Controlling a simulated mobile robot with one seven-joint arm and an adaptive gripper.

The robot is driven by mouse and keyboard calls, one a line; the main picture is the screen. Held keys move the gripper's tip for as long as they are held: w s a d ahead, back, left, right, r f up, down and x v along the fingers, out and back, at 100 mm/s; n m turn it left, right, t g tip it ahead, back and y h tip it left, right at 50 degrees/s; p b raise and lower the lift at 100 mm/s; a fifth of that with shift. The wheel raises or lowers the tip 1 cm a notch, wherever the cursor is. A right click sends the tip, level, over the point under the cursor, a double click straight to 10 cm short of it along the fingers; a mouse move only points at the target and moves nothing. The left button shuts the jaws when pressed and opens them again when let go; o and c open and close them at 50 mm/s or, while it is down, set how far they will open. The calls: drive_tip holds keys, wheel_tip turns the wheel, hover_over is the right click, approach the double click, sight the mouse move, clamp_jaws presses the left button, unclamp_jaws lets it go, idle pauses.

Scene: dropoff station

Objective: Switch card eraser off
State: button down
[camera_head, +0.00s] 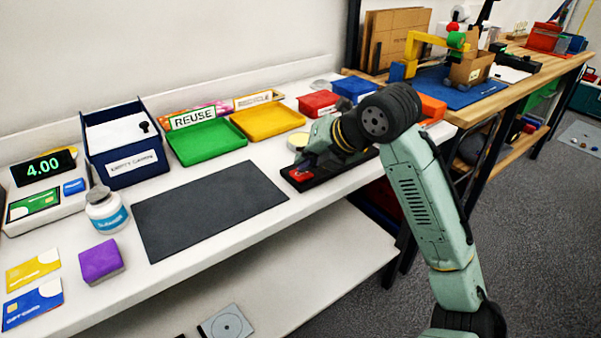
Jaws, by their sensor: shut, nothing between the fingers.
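A low black device (328,178) lies near the front edge of the white counter, right of the dark mat. It has a red part (300,174) at its left end, and I take it to be the card eraser. My gripper (302,164) points down over this red part. It is shut and empty, and its tips are at or just above the red part; I cannot tell if they touch. My arm hides much of the device's right and back. I cannot read the switch position.
A dark mat (205,208) lies bare left of the device. Behind it are a green tray (207,143) and a yellow tray (267,122). A blue bin (125,150), a display unit (42,185), a white jar (106,212) and a purple block (101,262) stand left.

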drive_tip(key=shift+r, duration=0.2)
drive_tip(key=shift+r+p, duration=2.1)
drive_tip(key=shift+r, duration=0.95)
drive_tip(key=shift+f, duration=0.1)
